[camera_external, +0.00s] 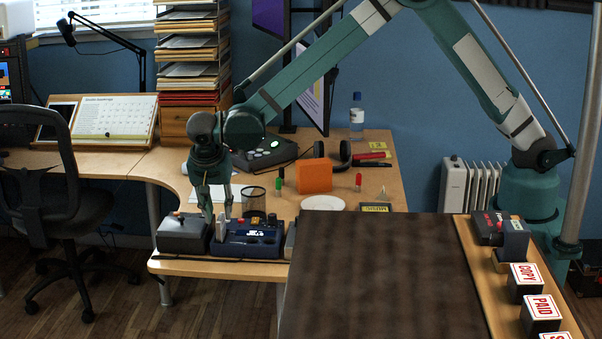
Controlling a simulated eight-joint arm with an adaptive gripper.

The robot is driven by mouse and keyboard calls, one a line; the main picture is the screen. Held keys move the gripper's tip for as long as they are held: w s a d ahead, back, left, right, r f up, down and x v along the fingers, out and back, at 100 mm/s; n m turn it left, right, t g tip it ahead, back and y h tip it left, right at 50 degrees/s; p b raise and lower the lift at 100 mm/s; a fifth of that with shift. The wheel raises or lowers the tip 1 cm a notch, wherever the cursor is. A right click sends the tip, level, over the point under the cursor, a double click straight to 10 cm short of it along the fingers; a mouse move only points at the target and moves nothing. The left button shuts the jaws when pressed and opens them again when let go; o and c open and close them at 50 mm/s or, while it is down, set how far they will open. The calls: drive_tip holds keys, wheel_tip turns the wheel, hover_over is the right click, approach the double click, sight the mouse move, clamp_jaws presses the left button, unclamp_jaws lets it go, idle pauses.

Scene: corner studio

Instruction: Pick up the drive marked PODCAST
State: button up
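My gripper (219,217) points straight down at the front left of the wooden desk. Its two fingers look spread, with a gap between them. They are over the left end of a dark blue device (258,250) with white marks on its front. A small pale grey upright piece (221,229) shows at the fingertips; it may be a drive, but no label on it is readable. I cannot tell whether the fingers touch it. A dark grey box (181,240) stands just left of the blue device. The word PODCAST is not legible anywhere.
A mesh cup (253,203) stands right behind the blue device. An orange box (314,175), a white plate (322,203) and markers lie farther right. A dark brown surface (385,275) is clear; stamps (541,310) line a wooden shelf at right.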

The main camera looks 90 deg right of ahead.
sight(220, 218)
drive_tip(key=shift+b+x, duration=0.45)
drive_tip(key=shift+x, duration=1.9)
drive_tip(key=shift+a, duration=0.1)
drive_tip(key=shift+c, duration=0.7)
clamp_jaws()
